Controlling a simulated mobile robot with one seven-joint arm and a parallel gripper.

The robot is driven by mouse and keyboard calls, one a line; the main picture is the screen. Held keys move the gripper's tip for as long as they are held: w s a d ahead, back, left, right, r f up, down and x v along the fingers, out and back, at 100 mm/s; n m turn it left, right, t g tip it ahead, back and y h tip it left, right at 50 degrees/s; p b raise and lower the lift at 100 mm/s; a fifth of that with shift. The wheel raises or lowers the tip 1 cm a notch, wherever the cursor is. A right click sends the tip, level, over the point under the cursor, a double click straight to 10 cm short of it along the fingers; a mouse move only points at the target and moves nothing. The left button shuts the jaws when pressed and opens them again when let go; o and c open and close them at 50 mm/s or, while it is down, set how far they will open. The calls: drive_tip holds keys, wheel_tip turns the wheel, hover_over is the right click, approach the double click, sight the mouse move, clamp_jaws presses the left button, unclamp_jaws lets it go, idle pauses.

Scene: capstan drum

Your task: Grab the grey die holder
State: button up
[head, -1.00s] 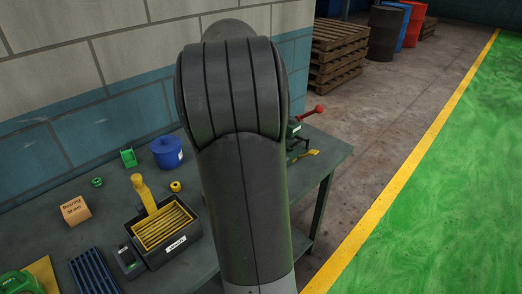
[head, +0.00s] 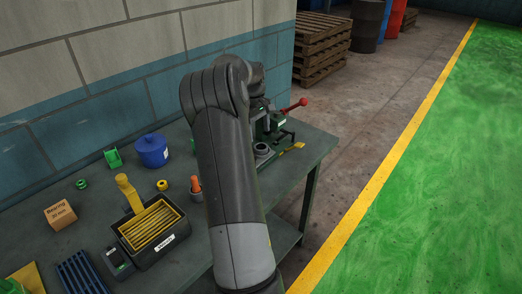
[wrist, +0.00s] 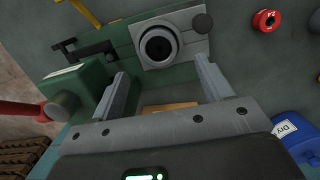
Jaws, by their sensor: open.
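A round grey ring-shaped piece with a dark bore, which looks like the die holder (wrist: 160,47), sits on a grey plate of the green machine (wrist: 95,90) in the wrist view. A grey ring shows beside the machine in the head view (head: 262,149), partly behind my arm. My gripper (wrist: 161,68) is open and empty. Its two fingers point toward the ring from either side in the picture, and I see no contact. In the head view my arm hides the gripper.
The machine's red-knobbed lever (head: 293,105) sticks out to the right. A yellow tool (head: 298,146) lies near the table edge. A blue container (head: 152,151), an orange-topped item (head: 196,184) and a black bin (head: 153,234) stand left of my arm.

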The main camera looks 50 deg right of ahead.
sight(261, 148)
drive_tip(key=f, duration=0.2)
drive_tip(key=s+f, duration=0.1)
drive_tip(key=f, duration=0.2)
drive_tip(key=shift+f, duration=0.35)
drive_tip(key=c, duration=1.3)
drive_tip(key=shift+r, duration=0.15)
